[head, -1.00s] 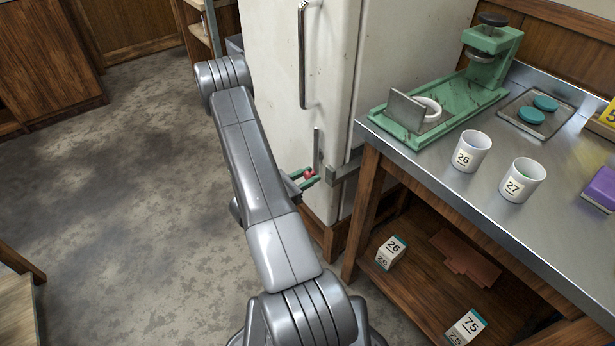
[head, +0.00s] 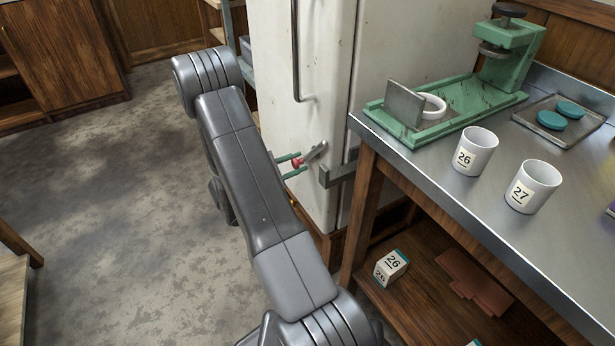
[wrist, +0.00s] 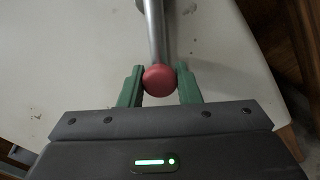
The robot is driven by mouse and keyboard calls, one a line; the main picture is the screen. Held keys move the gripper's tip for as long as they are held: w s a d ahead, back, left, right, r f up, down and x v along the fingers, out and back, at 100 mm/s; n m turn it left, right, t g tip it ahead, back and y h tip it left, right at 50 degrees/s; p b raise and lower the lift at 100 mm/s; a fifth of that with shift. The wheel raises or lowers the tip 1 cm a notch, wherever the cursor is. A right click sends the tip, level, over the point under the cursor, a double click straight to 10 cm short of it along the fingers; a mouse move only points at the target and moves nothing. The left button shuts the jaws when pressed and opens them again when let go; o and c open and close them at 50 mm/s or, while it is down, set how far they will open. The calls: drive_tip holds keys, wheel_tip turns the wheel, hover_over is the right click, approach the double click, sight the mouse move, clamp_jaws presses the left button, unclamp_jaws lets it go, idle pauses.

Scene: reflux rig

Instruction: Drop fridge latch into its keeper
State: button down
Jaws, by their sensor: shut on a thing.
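The fridge latch (head: 315,152) is a short grey metal bar with a red knob, low on the white fridge door. In the head view it slants from upper right down to the knob at lower left. My gripper (head: 291,166) has its green fingers shut on the red knob (wrist: 159,78); the wrist view shows a finger on each side and the bar running away from it. The keeper (head: 336,174) is a grey bracket at the fridge edge, right of and below the bar. The bar appears outside it; the keeper is not clear in the wrist view.
The fridge's long handle (head: 296,50) is above the latch. A metal-topped bench (head: 440,190) stands close on the right, with two numbered cups (head: 475,152) and a green press (head: 470,100). A numbered box (head: 391,267) sits on its lower shelf. Open floor lies left.

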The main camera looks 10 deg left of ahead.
drive_tip(key=m+b, duration=0.1)
drive_tip(key=w+r+m+b, duration=0.1)
drive_tip(key=m, duration=0.1)
drive_tip(key=shift+a+b, duration=0.3)
drive_tip(key=shift+a, duration=0.1)
drive_tip(key=m+b, duration=0.1)
drive_tip(key=r+m+b, duration=0.1)
drive_tip(key=shift+w+a+r+m, duration=0.15)
drive_tip(key=shift+w+a+m, duration=0.15)
drive_tip(key=shift+w, duration=0.1)
drive_tip(key=shift+w+r+m+b, duration=0.15)
drive_tip(key=shift+r+m+b, duration=0.7)
drive_tip(key=shift+m+b, duration=0.3)
drive_tip(key=shift+a+r+m, duration=0.1)
drive_tip(key=shift+r+m, duration=0.7)
drive_tip(key=shift+m, duration=0.45)
drive_tip(key=shift+w+r, duration=0.1)
drive_tip(key=c, duration=1.1)
unclamp_jaws()
drive_tip(key=shift+o, duration=0.2)
drive_tip(key=p+v, duration=0.3)
drive_tip(key=v, duration=1.1)
